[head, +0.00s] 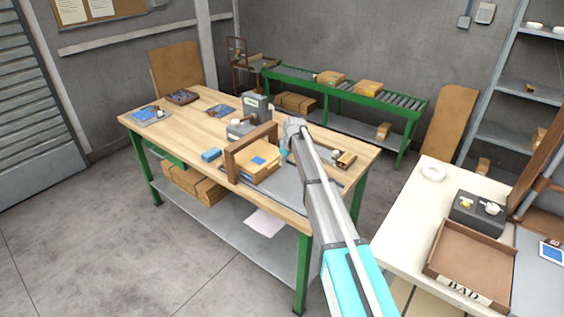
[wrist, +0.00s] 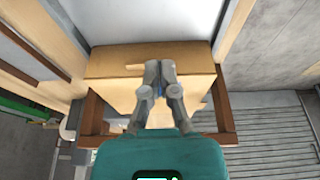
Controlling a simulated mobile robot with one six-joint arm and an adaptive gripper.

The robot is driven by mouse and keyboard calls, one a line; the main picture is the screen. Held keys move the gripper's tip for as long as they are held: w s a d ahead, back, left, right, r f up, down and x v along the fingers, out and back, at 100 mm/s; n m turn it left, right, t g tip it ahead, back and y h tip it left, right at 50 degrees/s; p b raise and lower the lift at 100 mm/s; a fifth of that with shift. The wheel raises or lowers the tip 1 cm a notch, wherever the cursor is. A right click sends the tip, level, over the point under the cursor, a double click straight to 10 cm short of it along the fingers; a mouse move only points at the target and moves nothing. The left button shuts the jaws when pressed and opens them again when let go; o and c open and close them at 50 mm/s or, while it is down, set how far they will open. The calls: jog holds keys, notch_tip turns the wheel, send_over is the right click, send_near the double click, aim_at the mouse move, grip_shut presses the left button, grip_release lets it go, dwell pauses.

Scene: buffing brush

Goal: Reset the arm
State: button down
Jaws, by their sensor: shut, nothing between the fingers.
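My arm reaches out over the wooden workbench (head: 190,130) in the head view, and its links hide part of the bench top. In the wrist view my gripper (wrist: 160,66) has its fingertips together with nothing between them. It is in front of a cardboard box (wrist: 112,68), which also shows in the head view (head: 252,166) under a brown wooden frame (head: 232,166). I cannot tell whether the fingertips touch the box.
A grey machine (head: 257,106), a blue block (head: 211,155) and trays stand on the bench. A green roller conveyor (head: 300,76) with boxes runs behind. At right, a white table (head: 400,222) holds a brown tray (head: 470,258) marked "BAD". The floor at left is clear.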

jog(key=shift+s, duration=0.1)
jog(key=s+d+m+h, duration=0.1)
jog(key=s+d+m, duration=0.2)
jog(key=s, duration=1)
jog(key=s+d+m+g+h, duration=0.1)
jog(key=s+d+m, duration=0.3)
jog(key=s+d, duration=0.6)
jog(key=s+d+m+g, duration=0.1)
jog(key=s+d+m, duration=0.2)
jog(key=s, duration=1.4)
jog(key=d, duration=0.3)
jog(key=shift+s+d+f+m+h, duration=0.2)
jog(key=shift+s+f+m+h, duration=0.1)
jog(key=shift+s+f+h, duration=0.1)
jog(key=shift+w, duration=0.1)
